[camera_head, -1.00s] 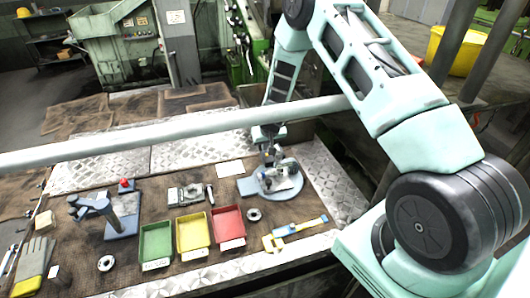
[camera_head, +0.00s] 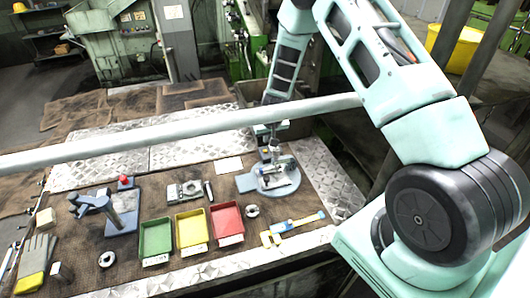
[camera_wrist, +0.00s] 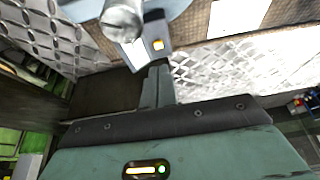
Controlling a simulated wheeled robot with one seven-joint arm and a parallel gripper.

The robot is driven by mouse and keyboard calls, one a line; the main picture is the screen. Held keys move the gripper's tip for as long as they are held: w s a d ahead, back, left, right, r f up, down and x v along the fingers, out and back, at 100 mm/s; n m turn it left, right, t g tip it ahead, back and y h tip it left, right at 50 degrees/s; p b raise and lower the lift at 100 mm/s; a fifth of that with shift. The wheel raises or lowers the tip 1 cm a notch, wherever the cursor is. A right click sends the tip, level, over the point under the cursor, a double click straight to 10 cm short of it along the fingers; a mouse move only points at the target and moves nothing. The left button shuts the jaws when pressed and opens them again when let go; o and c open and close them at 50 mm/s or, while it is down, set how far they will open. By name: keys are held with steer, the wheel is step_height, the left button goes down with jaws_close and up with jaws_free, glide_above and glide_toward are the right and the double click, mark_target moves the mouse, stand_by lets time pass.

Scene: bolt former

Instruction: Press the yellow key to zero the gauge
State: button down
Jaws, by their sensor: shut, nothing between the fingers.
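The gauge stand (camera_head: 272,182), a round device on a blue base, stands at the right of the bench in the head view. The yellow key (camera_wrist: 158,44) is a small lit square on a grey block near the top of the wrist view. A shiny metal cylinder (camera_wrist: 122,20) is just left of it. My gripper (camera_wrist: 158,66) is shut and empty, its fingertips pointing at the grey block just below the key in the picture. I cannot tell whether they touch. In the head view my gripper (camera_head: 271,146) is over the back of the gauge stand, which it partly hides.
Green (camera_head: 156,238), yellow (camera_head: 192,232) and red (camera_head: 227,222) trays stand left of the gauge. A yellow-and-blue caliper (camera_head: 292,228) lies in front. A white sheet (camera_head: 229,166) lies behind. A long pale bar (camera_head: 180,133) crosses the view above the bench.

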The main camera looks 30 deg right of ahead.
steer(key=shift+s+a+f+b, duration=0.1)
steer(key=shift+s+a+b, duration=0.2)
steer(key=shift+s, duration=0.55)
steer(key=shift+s+a+r+b, duration=0.1)
steer(key=shift+s+a+b, duration=0.1)
steer(key=shift+s+b, duration=0.45)
steer(key=shift+s+a+f+b, duration=0.15)
steer(key=shift+s+a, duration=0.1)
steer(key=shift+s, duration=0.8)
